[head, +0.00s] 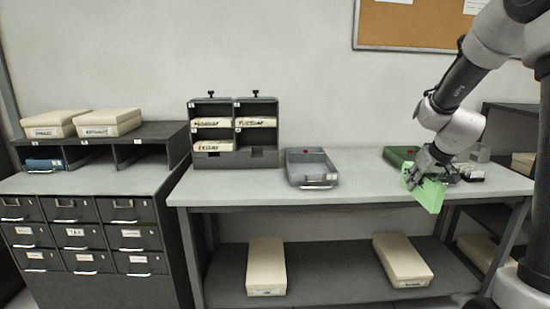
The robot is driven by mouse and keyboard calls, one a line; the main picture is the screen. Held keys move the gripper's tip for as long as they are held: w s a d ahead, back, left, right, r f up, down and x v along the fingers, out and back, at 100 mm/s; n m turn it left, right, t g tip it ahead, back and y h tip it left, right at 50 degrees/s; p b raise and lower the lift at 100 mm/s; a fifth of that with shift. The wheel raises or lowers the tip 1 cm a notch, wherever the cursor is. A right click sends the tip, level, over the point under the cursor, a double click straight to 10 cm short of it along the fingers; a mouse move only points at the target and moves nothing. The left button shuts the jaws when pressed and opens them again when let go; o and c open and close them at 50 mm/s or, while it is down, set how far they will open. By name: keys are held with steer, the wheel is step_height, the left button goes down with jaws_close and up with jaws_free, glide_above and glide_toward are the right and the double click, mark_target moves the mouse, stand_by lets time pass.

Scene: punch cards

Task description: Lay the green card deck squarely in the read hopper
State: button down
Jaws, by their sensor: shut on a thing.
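My gripper (430,166) is at the right of the head view, shut on the bright green card deck (431,196). The deck is tilted and hangs below the fingers, in front of the table's front edge in the picture. A grey open tray (334,180) with a pale front handle and a red mark stands on the table, left of my gripper. A dark green tray (394,155) is just behind my gripper and partly hidden by it. I cannot tell from the view which tray is the read hopper.
The table (240,188) is bare between the black card rack (233,105) and the grey tray. Small grey items (478,155) stand right of my gripper. A drawer cabinet (90,230) stands at left.

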steer(key=s+a+f, duration=0.2)
steer(key=a+f, duration=0.5)
steer(key=f, duration=0.2)
steer(key=s+a+f, duration=0.2)
steer(key=a+f, duration=0.5)
steer(key=f, duration=0.3)
steer(key=shift+s, duration=0.2)
